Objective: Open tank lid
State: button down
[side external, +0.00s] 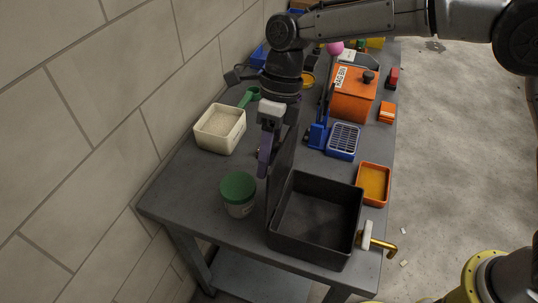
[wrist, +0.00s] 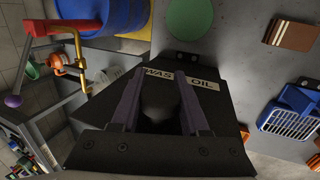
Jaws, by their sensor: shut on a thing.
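The waste oil tank (side external: 318,250) is a dark, open-topped box at the near end of the grey table. Its inside shows in the side view. Its dark lid (side external: 284,165) stands steeply upright along the tank's left edge. In the wrist view the lid (wrist: 218,112) fills the middle and carries a "WASTE OIL" label, partly covered by a finger. My gripper (side external: 264,160) is at the lid's left face. In the wrist view its purple fingers (wrist: 157,85) are shut on a dark rounded knob (wrist: 160,103) on the lid. The exact finger contact is in shadow.
A cream bin (side external: 220,129) is farther back. A brass tap (side external: 377,243) juts from the tank's right side. An orange tray (side external: 373,184), blue rack (side external: 343,142) and orange rag bin (side external: 354,96) stand behind.

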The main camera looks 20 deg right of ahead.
jog(key=shift+c, duration=2)
grip_release()
jog(key=v, duration=1.3)
jog(key=shift+r, duration=0.4)
jog(key=shift+d, duration=0.1)
